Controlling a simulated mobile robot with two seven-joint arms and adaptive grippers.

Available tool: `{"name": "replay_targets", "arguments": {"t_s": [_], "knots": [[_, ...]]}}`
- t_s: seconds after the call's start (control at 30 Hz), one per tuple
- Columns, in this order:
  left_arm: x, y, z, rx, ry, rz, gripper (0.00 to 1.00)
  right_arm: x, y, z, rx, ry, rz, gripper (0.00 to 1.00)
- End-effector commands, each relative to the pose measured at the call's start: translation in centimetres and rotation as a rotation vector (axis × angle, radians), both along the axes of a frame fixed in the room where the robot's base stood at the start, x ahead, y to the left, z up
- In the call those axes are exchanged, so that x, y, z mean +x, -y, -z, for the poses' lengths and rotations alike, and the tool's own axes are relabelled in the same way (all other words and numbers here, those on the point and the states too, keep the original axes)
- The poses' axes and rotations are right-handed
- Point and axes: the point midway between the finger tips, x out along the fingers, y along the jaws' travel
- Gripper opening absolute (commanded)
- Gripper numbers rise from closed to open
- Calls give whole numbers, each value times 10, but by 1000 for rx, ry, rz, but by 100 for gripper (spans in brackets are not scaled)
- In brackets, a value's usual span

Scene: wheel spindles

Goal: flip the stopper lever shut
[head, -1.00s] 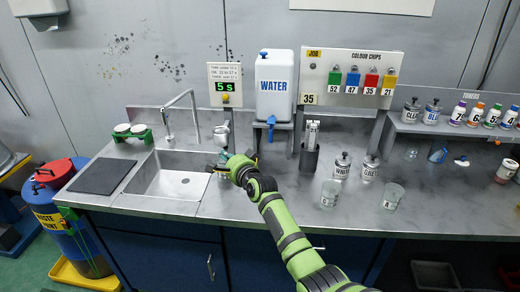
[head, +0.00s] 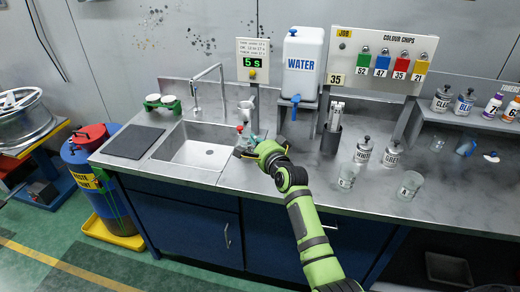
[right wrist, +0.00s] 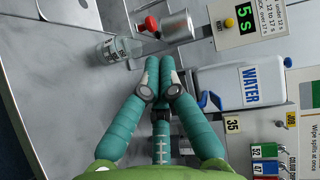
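The metal flow cup (head: 247,110) stands behind the sink's right edge, beneath the 5 s display. A small red knob (head: 240,127), apparently the stopper lever's, shows just below it. In the right wrist view the red knob (right wrist: 150,23) is beside the metal cup (right wrist: 176,27), and a clear beaker (right wrist: 118,48) is below the cup. I cannot tell the lever's exact position. My right gripper (head: 246,143) is just in front of the cup stand. In the right wrist view its teal fingers (right wrist: 160,60) are together with nothing between them, apart from the knob. My left gripper is out of view.
The sink (head: 205,153) is left of the cup. The water container (head: 302,62) with its blue tap stands at the right. Clear cups (head: 410,185) and lidded cans (head: 363,150) stand farther right. The front counter is mostly clear.

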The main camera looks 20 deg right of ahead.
Motion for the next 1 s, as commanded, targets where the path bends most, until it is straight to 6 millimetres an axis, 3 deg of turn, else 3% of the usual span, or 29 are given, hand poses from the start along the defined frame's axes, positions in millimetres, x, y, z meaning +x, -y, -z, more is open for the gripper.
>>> {"name": "replay_targets", "arguments": {"t_s": [0.3,0.63,1.0], "knots": [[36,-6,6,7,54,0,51,-40,-14,-5,1,1,1,0],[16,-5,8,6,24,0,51,-50,-17,-8,-1,0,2,0],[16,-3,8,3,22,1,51,-49,-17,-6,-2,-3,1,0]]}}
